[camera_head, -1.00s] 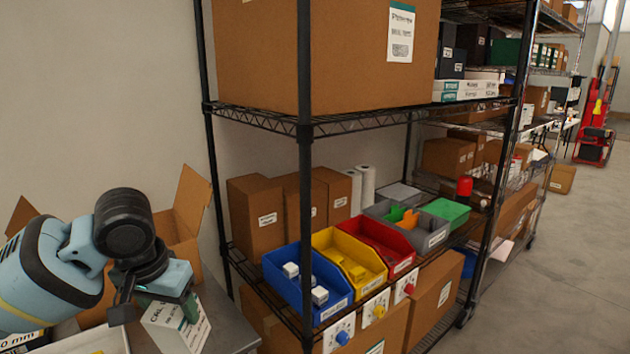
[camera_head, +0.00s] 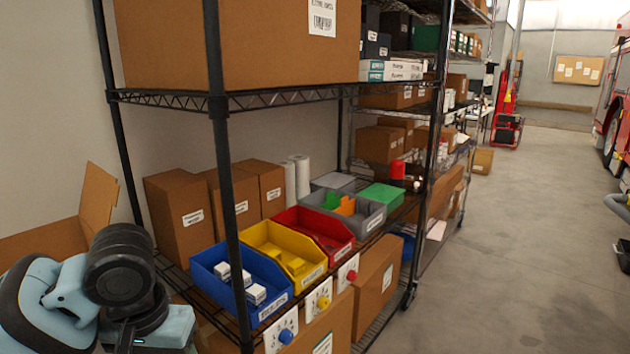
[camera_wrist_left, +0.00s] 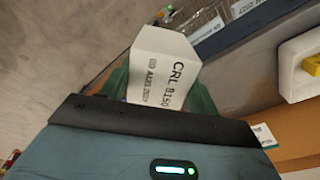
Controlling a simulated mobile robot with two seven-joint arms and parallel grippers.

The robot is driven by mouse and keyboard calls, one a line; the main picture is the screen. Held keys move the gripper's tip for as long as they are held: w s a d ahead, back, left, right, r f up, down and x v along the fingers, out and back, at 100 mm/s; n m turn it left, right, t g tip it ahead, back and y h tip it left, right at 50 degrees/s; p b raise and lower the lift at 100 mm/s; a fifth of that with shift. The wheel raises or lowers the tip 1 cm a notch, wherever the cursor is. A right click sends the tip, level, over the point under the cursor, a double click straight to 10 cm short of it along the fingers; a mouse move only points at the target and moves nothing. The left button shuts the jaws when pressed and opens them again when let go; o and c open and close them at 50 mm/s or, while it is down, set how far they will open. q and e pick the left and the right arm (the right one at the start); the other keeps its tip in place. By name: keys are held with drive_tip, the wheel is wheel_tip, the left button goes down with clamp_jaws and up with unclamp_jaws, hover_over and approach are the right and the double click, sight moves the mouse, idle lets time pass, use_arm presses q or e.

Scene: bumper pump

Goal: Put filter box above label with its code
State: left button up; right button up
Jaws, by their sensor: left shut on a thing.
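The filter box (camera_wrist_left: 163,62) is white, with a printed code reading roughly "CRL B150" and a smaller line below it. In the left wrist view it is tilted between the green fingers of my left gripper (camera_wrist_left: 158,92), which is shut on it. In the head view my left gripper (camera_head: 150,338) is at the bottom left edge, and its fingers and the box are out of sight. White labels (camera_wrist_left: 208,28) show on an edge at the top of the left wrist view; their text is too small to read surely. My right gripper is not in view.
A wire shelf holds a blue bin (camera_head: 238,282), a yellow bin (camera_head: 286,262), a red bin (camera_head: 318,234) and a grey bin (camera_head: 366,222). Cardboard boxes (camera_head: 180,215) stand behind them. A black shelf post (camera_head: 227,190) rises in front. The floor (camera_head: 520,260) to the right is clear.

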use_arm(q)
drive_tip(key=shift+g, duration=0.6)
drive_tip(key=f+b, duration=0.2)
drive_tip(key=f, duration=0.2)
drive_tip(key=f+b, duration=0.2)
drive_tip(key=f, duration=0.3)
drive_tip(key=shift+s+f, duration=0.2)
drive_tip(key=shift+f, duration=0.05)
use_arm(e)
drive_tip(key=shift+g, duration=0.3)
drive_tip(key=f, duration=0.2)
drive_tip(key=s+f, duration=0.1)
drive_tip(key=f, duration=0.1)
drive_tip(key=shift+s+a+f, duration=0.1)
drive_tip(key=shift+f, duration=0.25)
use_arm(q)
drive_tip(key=shift+r, duration=0.1)
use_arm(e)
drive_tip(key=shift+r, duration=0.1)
